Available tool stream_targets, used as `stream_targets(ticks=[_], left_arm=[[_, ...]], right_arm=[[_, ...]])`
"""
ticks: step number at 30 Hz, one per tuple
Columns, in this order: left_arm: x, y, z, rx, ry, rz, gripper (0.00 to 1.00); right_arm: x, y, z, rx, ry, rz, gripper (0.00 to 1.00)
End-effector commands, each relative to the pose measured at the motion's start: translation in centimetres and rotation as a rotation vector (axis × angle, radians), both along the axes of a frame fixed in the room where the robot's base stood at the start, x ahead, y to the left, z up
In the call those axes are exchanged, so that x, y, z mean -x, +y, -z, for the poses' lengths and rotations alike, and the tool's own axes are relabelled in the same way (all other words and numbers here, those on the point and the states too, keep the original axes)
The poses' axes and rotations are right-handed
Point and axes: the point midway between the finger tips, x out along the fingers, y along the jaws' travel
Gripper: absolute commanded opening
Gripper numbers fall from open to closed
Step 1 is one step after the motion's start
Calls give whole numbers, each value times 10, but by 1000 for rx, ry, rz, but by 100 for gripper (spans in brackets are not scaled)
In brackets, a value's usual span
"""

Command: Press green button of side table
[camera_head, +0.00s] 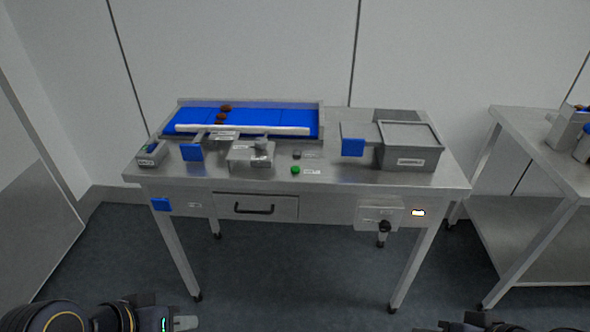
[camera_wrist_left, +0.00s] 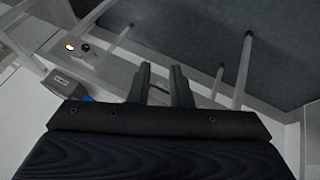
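A small green button (camera_head: 295,170) sits on the front part of the metal table (camera_head: 345,180), with a label to its right. A dark button or knob (camera_head: 297,154) is just behind it. My left gripper (camera_head: 186,322) is low at the bottom left of the head view, in front of the table and well apart from the button. In the left wrist view its two fingers (camera_wrist_left: 161,72) stand apart with nothing between them. My right arm (camera_head: 475,322) shows only in part at the bottom edge; its fingers are not clear.
A blue conveyor (camera_head: 275,121) with brown dates runs along the back. A grey box (camera_head: 410,158) is at the right. A drawer (camera_head: 257,208) with a black handle is below the front edge. Another metal table (camera_head: 515,120) stands at the right; I see no green button on it.

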Motion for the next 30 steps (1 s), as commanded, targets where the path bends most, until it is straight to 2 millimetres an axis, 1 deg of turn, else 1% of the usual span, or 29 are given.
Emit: stream_targets(ticks=[1, 3, 4, 30], left_arm=[[0, 0, 0, 0, 0, 0, 12], [0, 0, 0, 0, 0, 0, 2], [0, 0, 0, 0, 0, 0, 0], [0, 0, 0, 0, 0, 0, 0]], right_arm=[[0, 0, 0, 0, 0, 0, 36], [0, 0, 0, 0, 0, 0, 36], [0, 0, 0, 0, 0, 0, 36], [0, 0, 0, 0, 0, 0, 36]])
